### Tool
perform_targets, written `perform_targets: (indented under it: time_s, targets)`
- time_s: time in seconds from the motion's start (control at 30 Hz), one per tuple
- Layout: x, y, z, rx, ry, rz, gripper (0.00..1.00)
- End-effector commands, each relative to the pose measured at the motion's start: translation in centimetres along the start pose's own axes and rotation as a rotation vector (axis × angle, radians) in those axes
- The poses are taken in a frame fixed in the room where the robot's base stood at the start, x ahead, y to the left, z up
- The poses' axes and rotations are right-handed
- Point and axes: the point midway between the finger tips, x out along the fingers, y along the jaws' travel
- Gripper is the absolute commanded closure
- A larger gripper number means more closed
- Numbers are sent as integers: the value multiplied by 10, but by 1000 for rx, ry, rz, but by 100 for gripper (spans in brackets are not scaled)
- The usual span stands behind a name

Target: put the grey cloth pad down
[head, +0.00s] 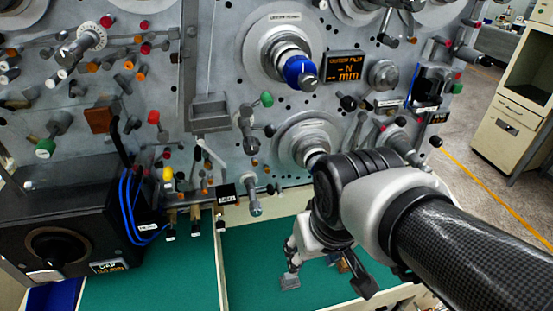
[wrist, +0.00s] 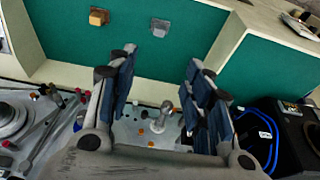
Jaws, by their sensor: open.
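The small grey cloth pad (head: 290,282) lies on the green work surface in the tray below the spindle panel. It also shows in the wrist view (wrist: 160,27), past the fingertips and between their lines, with both fingers apart from it in the picture. My gripper (head: 326,275) is open over the green surface, with nothing held between its fingers. In the head view its left finger ends just above the pad. In the wrist view the gripper (wrist: 160,68) shows its two blue-grey padded fingers spread wide.
A small brown block (wrist: 98,16) lies on the green surface near the pad. A pale divider (head: 219,262) splits the tray. A black box (head: 70,235) with blue cables stands at the left. The panel (head: 215,60) with knobs and spindles rises behind.

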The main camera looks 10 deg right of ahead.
Motion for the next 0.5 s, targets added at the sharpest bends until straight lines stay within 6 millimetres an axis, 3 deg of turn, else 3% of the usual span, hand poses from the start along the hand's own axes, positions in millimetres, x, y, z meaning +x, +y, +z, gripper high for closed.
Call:
perform_targets:
  time_s: [0.1, 0.2, 0.5]
  targets:
    - [-23, 0, 21, 1, 66, 1, 54]
    - [-32, 0, 33, 1, 95, 1, 54]
    - [-37, 0, 41, 1, 113, 1, 54]
